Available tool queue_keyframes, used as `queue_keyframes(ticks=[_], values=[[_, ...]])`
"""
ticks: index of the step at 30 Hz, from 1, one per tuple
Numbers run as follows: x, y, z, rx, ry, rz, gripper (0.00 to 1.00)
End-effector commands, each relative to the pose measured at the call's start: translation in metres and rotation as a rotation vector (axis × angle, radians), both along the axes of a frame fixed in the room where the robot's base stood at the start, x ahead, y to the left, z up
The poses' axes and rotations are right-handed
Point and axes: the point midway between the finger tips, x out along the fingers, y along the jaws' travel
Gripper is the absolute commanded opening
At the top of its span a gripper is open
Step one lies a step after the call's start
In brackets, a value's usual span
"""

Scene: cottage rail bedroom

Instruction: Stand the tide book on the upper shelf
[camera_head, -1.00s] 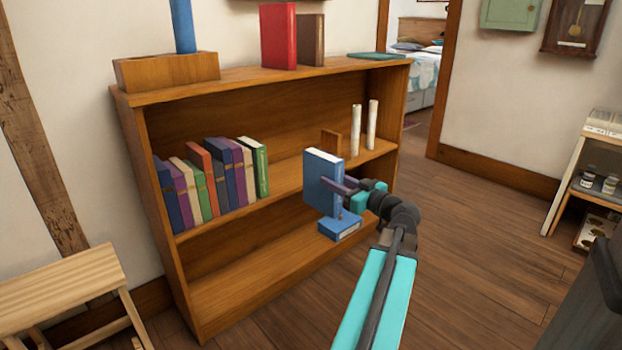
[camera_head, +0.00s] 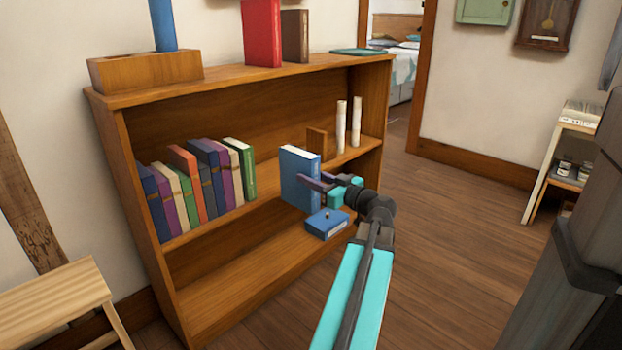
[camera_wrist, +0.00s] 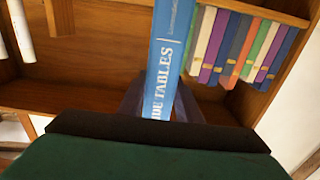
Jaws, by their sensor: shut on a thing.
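The tide book (camera_head: 293,181) is blue with a white page edge, upright, in front of the bookcase's upper shelf (camera_head: 262,205). My gripper (camera_head: 314,183) is shut on it from the right. In the wrist view, the book's blue spine (camera_wrist: 172,50) reads "IDE TABLES", its first letter hidden, between my fingers (camera_wrist: 160,98). Whether the book touches the shelf board cannot be told. Several coloured books (camera_head: 200,185) stand on the upper shelf to the left, and they also show in the wrist view (camera_wrist: 240,45). A wooden bookend (camera_head: 317,143) stands behind the book.
Two white rolls (camera_head: 348,125) stand on the upper shelf at the right. The shelf between the book row and the held book looks clear. A stool (camera_head: 60,290) stands at the front left.

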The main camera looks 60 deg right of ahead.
Motion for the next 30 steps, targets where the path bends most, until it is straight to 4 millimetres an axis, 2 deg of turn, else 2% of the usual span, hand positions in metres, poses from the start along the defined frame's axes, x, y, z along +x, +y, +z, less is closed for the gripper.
queue_keyframes(ticks=[9, 30], values=[[-0.001, 0.0, 0.0, -0.003, -0.007, 0.0, 0.0], [0.032, -0.01, -0.005, -0.002, -0.007, 0.002, 0.0]])
